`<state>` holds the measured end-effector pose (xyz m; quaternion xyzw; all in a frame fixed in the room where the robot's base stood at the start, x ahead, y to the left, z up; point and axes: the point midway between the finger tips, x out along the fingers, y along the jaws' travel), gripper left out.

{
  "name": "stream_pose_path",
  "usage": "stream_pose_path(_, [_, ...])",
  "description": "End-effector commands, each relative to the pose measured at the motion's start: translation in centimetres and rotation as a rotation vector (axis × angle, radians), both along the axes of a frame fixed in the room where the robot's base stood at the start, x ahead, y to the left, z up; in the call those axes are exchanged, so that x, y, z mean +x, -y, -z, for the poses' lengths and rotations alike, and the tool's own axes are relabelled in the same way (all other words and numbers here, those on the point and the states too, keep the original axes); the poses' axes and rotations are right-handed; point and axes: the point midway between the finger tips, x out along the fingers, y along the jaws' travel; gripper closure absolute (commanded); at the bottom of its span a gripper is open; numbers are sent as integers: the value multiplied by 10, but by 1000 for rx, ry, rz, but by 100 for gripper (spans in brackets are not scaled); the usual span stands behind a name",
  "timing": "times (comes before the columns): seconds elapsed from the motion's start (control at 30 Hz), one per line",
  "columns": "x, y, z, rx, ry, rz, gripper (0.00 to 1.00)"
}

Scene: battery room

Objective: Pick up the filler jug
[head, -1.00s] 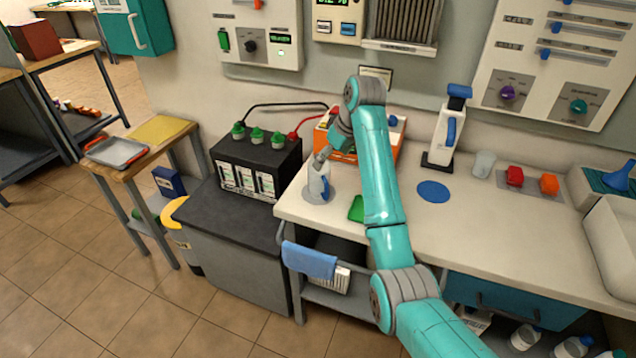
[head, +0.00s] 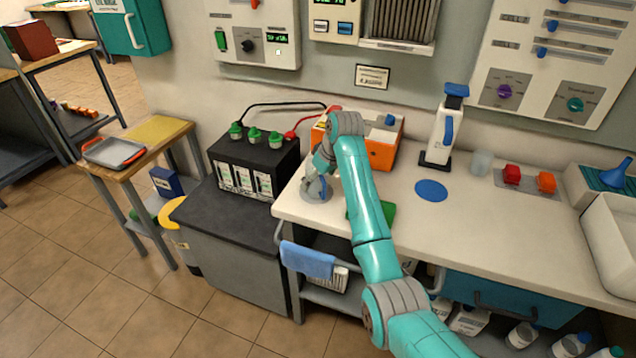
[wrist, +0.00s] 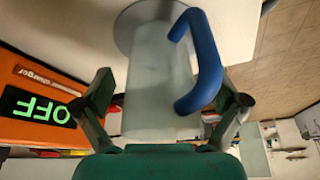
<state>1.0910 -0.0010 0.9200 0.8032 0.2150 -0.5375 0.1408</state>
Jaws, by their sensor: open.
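The filler jug (wrist: 158,85) is a pale translucent vessel with a blue handle. In the wrist view it fills the middle, with the handle on the right. It stands on a round grey disc (wrist: 135,20) on the bench. My gripper (wrist: 170,98) is open, with one finger on each side of the jug. I cannot tell whether either finger touches it. In the head view my gripper (head: 321,172) is over the jug (head: 315,188) at the left end of the bench and hides most of it.
An orange charger (head: 382,154) stands close behind; its display reads OFF in the wrist view. A green pad (head: 388,212) lies right of the jug. A black battery (head: 255,165) stands to the left. A white dispenser (head: 441,135) and a blue disc (head: 431,191) are farther right.

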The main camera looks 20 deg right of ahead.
Motion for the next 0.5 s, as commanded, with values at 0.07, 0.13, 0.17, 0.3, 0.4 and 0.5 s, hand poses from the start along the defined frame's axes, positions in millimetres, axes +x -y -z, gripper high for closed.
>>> stream_pose_path(0.07, [0, 0, 0, 0, 0, 0, 3])
stream_pose_path(0.13, [0, 0, 0, 0, 0, 0, 8])
stream_pose_path(0.17, [0, 0, 0, 0, 0, 0, 16])
stream_pose_path(0.3, [0, 0, 0, 0, 0, 0, 51])
stream_pose_path(0.4, [0, 0, 0, 0, 0, 0, 70])
stream_pose_path(0.5, [0, 0, 0, 0, -1, 0, 71])
